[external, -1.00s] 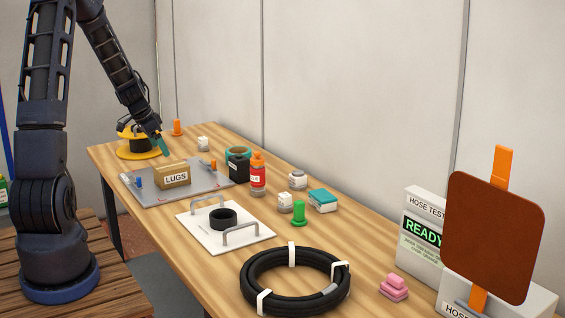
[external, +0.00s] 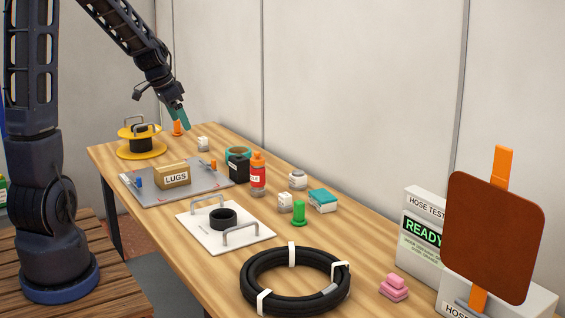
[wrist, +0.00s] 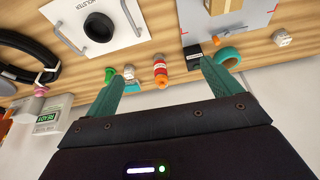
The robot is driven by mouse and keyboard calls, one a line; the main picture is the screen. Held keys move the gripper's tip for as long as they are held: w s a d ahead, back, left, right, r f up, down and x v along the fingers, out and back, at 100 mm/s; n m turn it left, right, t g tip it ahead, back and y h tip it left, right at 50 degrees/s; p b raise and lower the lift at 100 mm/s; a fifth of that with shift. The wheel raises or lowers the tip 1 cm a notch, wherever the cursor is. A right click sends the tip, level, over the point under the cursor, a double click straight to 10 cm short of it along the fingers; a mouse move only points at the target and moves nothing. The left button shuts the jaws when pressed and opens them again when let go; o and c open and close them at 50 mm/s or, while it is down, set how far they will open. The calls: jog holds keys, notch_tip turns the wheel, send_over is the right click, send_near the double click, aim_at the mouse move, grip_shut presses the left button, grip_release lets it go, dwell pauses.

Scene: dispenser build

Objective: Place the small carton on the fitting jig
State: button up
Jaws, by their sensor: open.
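The small brown carton (external: 173,176), labelled LUGS, sits upright on a grey plate (external: 207,183) that looks like the fitting jig. The plate has a blue piece at its left and an orange piece at its right. In the wrist view the carton (wrist: 221,5) is cut off by the top edge, and part of the grey plate (wrist: 255,20) shows. My gripper (external: 179,116) is raised above the far end of the table, behind and apart from the carton. In the wrist view its teal fingers (wrist: 165,92) are spread with nothing held between them.
A yellow reel (external: 141,153) stands at the far left. A teal tape roll, black container and red bottle (external: 257,174) stand right of the grey plate. A white plate with handles (external: 190,222) holds a black ring. A black hose coil (external: 251,281) lies nearer.

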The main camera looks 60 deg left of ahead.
jog(key=s+d+r, duration=0.4)
jog(key=d, duration=0.4)
jog(key=s+d+r, duration=0.4)
jog(key=s+d, duration=0.1)
jog(key=d, duration=0.3)
jog(key=s+d+r, duration=0.4)
jog(key=d, duration=0.3)
jog(key=s+d, duration=0.4)
jog(key=s, duration=0.4)
jog(key=shift+s+d+r+n, duration=0.25)
jog(key=shift+s+r+n, duration=0.05)
jog(key=shift+s+r, duration=0.1)
